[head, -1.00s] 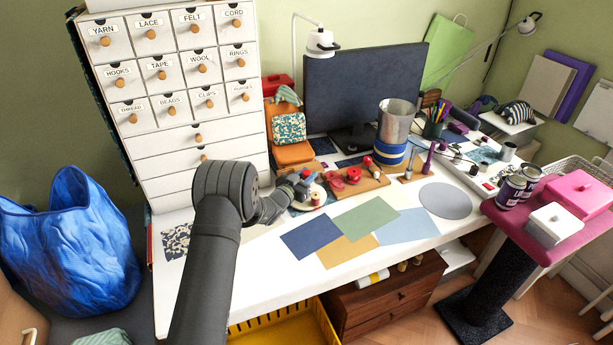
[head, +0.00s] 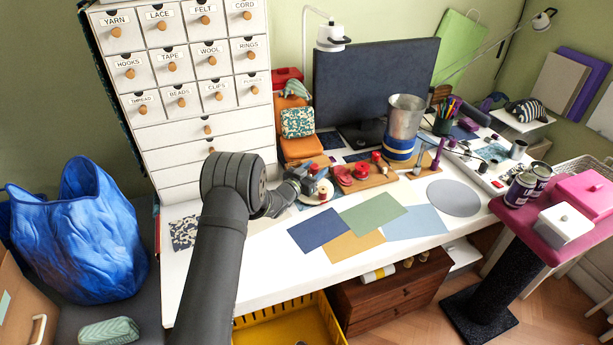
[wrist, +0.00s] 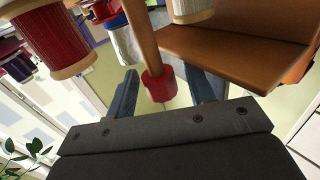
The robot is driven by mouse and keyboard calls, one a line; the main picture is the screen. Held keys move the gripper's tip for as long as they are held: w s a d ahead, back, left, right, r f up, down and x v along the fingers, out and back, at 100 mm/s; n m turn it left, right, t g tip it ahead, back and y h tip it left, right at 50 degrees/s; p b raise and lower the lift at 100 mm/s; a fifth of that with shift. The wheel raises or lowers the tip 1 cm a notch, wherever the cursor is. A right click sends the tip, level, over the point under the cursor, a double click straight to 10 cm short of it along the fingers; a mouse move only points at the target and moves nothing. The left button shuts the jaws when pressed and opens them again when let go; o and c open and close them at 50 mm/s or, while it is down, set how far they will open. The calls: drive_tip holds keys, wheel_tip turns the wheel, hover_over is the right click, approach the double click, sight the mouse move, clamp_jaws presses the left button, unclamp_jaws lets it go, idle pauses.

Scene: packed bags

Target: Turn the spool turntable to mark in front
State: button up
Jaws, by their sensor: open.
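The spool turntable (head: 317,196) is a small pale disc with red spools on the desk, partly hidden behind my gripper (head: 298,184) in the head view. A wooden rod (wrist: 142,38) with a red end (wrist: 158,84) reaches between the two fingers of my gripper (wrist: 162,76). The fingers are apart, one on each side of the red end, and I cannot tell whether they touch it. I cannot make out the turntable's mark.
Red pieces on a wooden board (head: 377,178) stand just right of the gripper. An orange-brown case (head: 302,148) stands behind it and the drawer cabinet (head: 178,135) at left. Flat coloured sheets (head: 374,214) lie in front, with bare desk (head: 262,262) toward the front edge.

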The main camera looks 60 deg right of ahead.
drive_tip(key=v, duration=1.7)
drive_tip(key=shift+a, duration=0.15)
drive_tip(key=shift+s+r, duration=0.1)
drive_tip(key=shift+s+n+t, duration=2.6)
drive_tip(key=shift+s+t, duration=1.15)
drive_tip(key=shift+t, duration=0.25)
drive_tip(key=x, duration=1.7)
drive_tip(key=shift+w+d+r, duration=0.1)
drive_tip(key=shift+d+r, duration=0.15)
clamp_jaws()
